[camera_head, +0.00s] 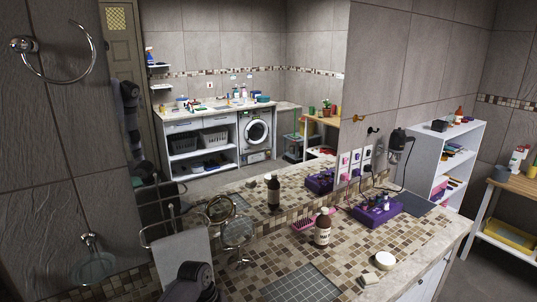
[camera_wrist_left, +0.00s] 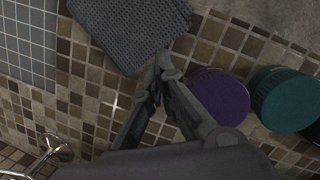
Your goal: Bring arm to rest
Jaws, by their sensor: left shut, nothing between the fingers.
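My left arm (camera_head: 190,285) comes in at the bottom of the head view, low beside the tiled counter (camera_head: 400,235). Its fingers are not clear there. In the left wrist view my left gripper (camera_wrist_left: 160,76) is shut and empty. Its fingertips are near a folded grey cloth (camera_wrist_left: 125,30), with a purple round container (camera_wrist_left: 218,95) just to the right. I cannot tell whether the fingers touch the cloth. My right arm and gripper are not in view.
A brown bottle (camera_head: 322,228), round mirror (camera_head: 237,232), purple box (camera_head: 377,211) and white jar (camera_head: 384,260) stand on the counter. A towel (camera_head: 183,255) hangs near my arm. In the wrist view, a teal container (camera_wrist_left: 285,98) and metal stand (camera_wrist_left: 55,150) are close by.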

